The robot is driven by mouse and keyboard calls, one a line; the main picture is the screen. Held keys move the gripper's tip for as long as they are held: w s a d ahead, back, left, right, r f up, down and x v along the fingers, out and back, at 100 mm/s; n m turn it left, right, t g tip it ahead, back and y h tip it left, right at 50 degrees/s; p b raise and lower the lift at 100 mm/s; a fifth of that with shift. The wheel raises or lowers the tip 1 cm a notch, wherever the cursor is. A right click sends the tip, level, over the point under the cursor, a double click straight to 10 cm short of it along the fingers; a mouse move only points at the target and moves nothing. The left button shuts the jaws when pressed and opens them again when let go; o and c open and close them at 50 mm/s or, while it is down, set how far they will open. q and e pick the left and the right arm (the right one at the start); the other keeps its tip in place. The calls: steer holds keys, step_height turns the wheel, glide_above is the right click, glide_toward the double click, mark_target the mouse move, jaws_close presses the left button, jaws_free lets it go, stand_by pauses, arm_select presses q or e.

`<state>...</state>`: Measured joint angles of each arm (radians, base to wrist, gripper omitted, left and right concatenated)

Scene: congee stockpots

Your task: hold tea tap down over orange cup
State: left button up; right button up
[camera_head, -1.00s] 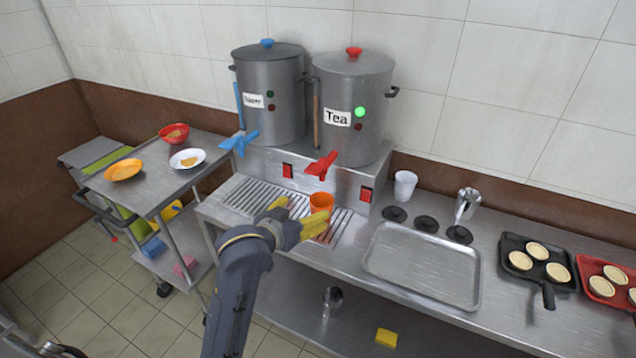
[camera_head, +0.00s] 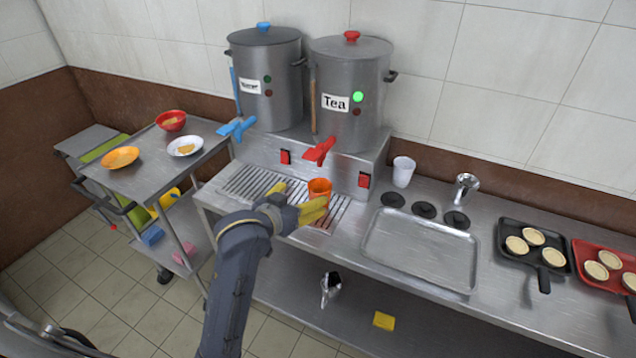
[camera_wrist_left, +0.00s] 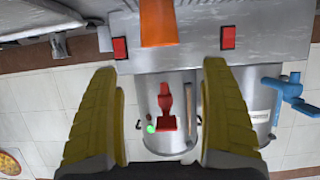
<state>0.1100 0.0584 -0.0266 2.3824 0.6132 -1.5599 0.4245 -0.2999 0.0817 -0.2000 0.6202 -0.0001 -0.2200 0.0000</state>
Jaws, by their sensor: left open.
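The orange cup (camera_head: 319,188) stands on the slotted drip tray (camera_head: 252,183), below the red tea tap (camera_head: 319,151) of the pot labelled Tea (camera_head: 350,88). My left gripper (camera_head: 296,199) is open and empty, with yellow fingers just in front of the cup. One finger hides the cup's lower part. In the left wrist view the scene looks inverted: the cup (camera_wrist_left: 158,22) is at the top, the red tap (camera_wrist_left: 166,104) lies between the fingers in the picture, and neither finger touches the tap. My right gripper is out of view.
A second pot (camera_head: 266,80) with a blue tap (camera_head: 236,127) stands left of the tea pot. Right of the drip tray are a white cup (camera_head: 403,171), a metal cup (camera_head: 465,188) and an empty metal tray (camera_head: 420,250). A cart (camera_head: 150,165) with bowls stands left.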

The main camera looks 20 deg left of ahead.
arm_select(q)
steer(key=shift+f, duration=0.15)
steer(key=shift+c, duration=1.2)
steer(key=shift+s+a+f+g, duration=0.15)
steer(key=shift+s+f, duration=0.2)
steer(key=shift+f, duration=0.2)
steer(key=shift+s+a+f+g, duration=0.1)
steer(key=shift+s+f+g, duration=0.05)
steer(key=shift+s+f, duration=0.3)
steer(key=c, duration=0.4)
steer(key=shift+s+a+f, duration=0.1)
steer(key=shift+s, duration=0.1)
steer(key=shift+c, duration=1.2)
steer(key=r+t, duration=0.1)
steer(key=r, duration=0.1)
steer(key=r+t, duration=0.3)
steer(key=shift+s+r, duration=0.35)
steer(key=c, duration=0.9)
steer(key=r+t, duration=0.1)
steer(key=r, duration=0.2)
steer(key=s+r+t, duration=0.1)
steer(key=r+t, duration=0.1)
steer(key=r, duration=0.1)
steer(key=s+r+t+h, duration=0.1)
steer(key=r, duration=0.2)
steer(key=shift+r+t, duration=0.25)
steer(key=shift+t, duration=0.15)
jaws_close()
